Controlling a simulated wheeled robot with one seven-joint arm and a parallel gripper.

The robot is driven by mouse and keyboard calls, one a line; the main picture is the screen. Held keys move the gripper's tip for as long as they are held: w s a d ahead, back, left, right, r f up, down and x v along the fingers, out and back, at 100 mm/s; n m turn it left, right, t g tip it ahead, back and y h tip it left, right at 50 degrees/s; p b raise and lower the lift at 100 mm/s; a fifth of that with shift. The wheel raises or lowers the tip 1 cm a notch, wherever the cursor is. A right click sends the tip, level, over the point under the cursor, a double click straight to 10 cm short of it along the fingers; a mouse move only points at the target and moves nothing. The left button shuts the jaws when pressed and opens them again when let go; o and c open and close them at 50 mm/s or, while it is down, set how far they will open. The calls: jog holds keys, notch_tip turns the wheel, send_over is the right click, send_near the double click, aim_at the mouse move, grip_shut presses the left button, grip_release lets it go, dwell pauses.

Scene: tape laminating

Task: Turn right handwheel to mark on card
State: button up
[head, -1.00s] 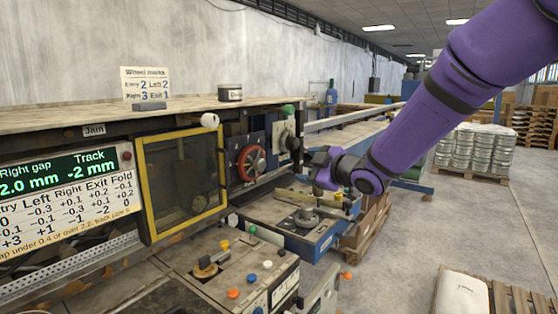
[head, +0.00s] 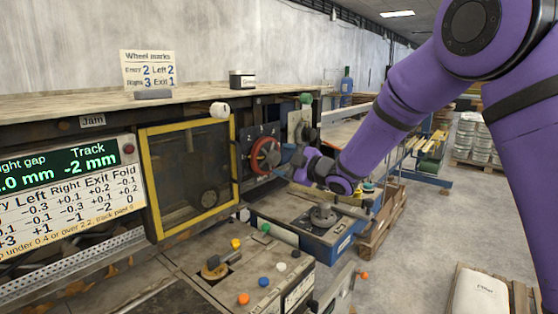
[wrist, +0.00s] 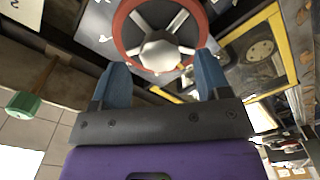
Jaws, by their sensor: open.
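My gripper (wrist: 161,68) is open, with one blue finger on each side and nothing held. In the head view my gripper (head: 300,163) is right of the wheel; contact cannot be told. The card (head: 148,70) on the top shelf reads Wheel marks: Entry 2, Left 2, Right 3, Exit 1.
A yellow-framed window (head: 187,178) is left of the wheel. A green display (head: 62,170) shows Track -2 mm, its gap reading partly cut off. A control box with coloured buttons (head: 243,298) is below. A green knob (head: 305,98) stands above right of the wheel.

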jog(key=shift+x, duration=1.2)
jog(key=c, duration=0.9)
jog(key=shift+c, duration=0.2)
